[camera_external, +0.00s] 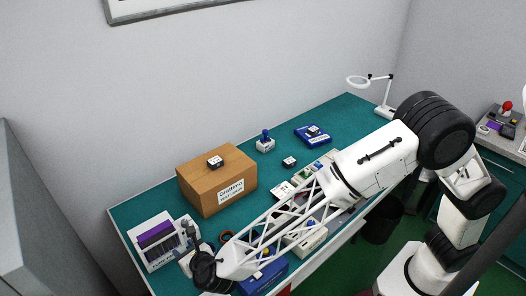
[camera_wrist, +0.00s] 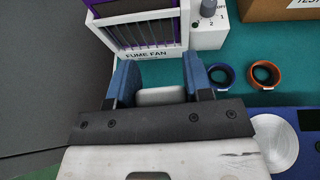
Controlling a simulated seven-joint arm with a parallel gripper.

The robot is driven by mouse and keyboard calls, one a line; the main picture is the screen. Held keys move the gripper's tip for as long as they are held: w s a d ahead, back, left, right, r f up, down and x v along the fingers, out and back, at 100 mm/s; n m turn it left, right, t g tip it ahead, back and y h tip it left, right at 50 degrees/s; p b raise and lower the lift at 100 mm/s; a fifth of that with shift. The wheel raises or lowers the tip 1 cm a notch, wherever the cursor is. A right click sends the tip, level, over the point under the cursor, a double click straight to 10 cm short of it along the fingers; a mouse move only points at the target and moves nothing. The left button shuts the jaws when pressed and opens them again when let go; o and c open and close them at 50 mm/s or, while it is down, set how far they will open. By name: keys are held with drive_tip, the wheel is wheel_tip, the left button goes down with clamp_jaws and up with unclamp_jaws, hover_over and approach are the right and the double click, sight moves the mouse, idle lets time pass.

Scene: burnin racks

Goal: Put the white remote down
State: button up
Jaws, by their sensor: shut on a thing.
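The white remote (camera_wrist: 160,96) shows in the wrist view as a pale block between the two blue fingers of my gripper (camera_wrist: 160,85). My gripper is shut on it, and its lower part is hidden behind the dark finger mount. In the external view my gripper (camera_external: 194,248) is at the front left of the green bench, in front of the fume fan. The remote cannot be made out clearly there. Whether it touches the bench top cannot be told.
The fume fan (camera_wrist: 145,53) stands just beyond the fingers. A blue ring (camera_wrist: 222,85) and an orange ring (camera_wrist: 265,84) lie to the right, near a blue device with a silver disc (camera_wrist: 278,141). A cardboard box (camera_external: 203,198) stands behind. Green bench (camera_external: 150,206) is bare at the back left.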

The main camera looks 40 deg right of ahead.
wheel_tip(320, 180, up, 18)
drive_tip(key=w+d+f+n+g+y, duration=0.2)
drive_tip(key=w+d+n+y, duration=0.4)
drive_tip(key=w+d, duration=1.5)
drive_tip(key=w+d+r+n+g+y, duration=0.1)
drive_tip(key=d+n+g+y, duration=0.2)
drive_tip(key=d, duration=1.3)
drive_tip(key=w+d+r+n+g+y, duration=0.1)
drive_tip(key=w+d+n+g+y, duration=0.15)
drive_tip(key=d, duration=1.35)
wheel_tip(320, 180, down, 23)
drive_tip(key=n, duration=0.1)
drive_tip(key=shift+s+g, duration=0.45)
drive_tip(key=shift+w+a, duration=0.1)
drive_tip(key=shift+w+a+f, duration=0.2)
drive_tip(key=shift+w+a, duration=0.5)
drive_tip(key=shift+w, duration=1.85)
drive_tip(key=shift+w+a+f, duration=0.25)
drive_tip(key=shift+w+a, duration=0.45)
drive_tip(key=shift+w, duration=1.85)
drive_tip(key=shift+w+a+f, duration=0.2)
drive_tip(key=shift+w+a, duration=0.5)
drive_tip(key=shift+w, duration=1.85)
